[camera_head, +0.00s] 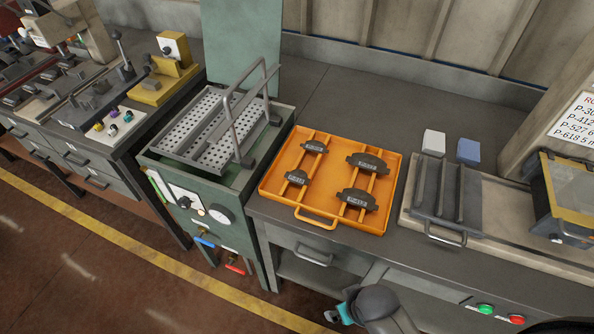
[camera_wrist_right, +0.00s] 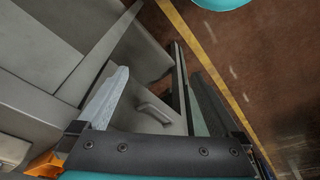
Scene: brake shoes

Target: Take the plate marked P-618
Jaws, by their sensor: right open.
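Several dark brake plates with pale labels lie in the orange tray (camera_head: 318,213) in the head view. One is at the back left (camera_head: 315,146), one at the front left (camera_head: 297,178), a larger one at the back right (camera_head: 367,163) and another larger one at the front right (camera_head: 357,200). Their labels are too small to read surely, so I cannot tell which is P-618. My right gripper (camera_wrist_right: 160,75) is open and empty in the right wrist view, beside a drawer front. A corner of orange shows at that view's lower left. My left gripper is not in view.
A perforated grey rack (camera_head: 215,130) stands left of the tray on a green cabinet. A grey slotted fixture (camera_head: 447,200) with a handle is to the right, with two small blocks behind. A wall sign (camera_head: 578,115) lists part numbers including P-618. The counter behind the tray is clear.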

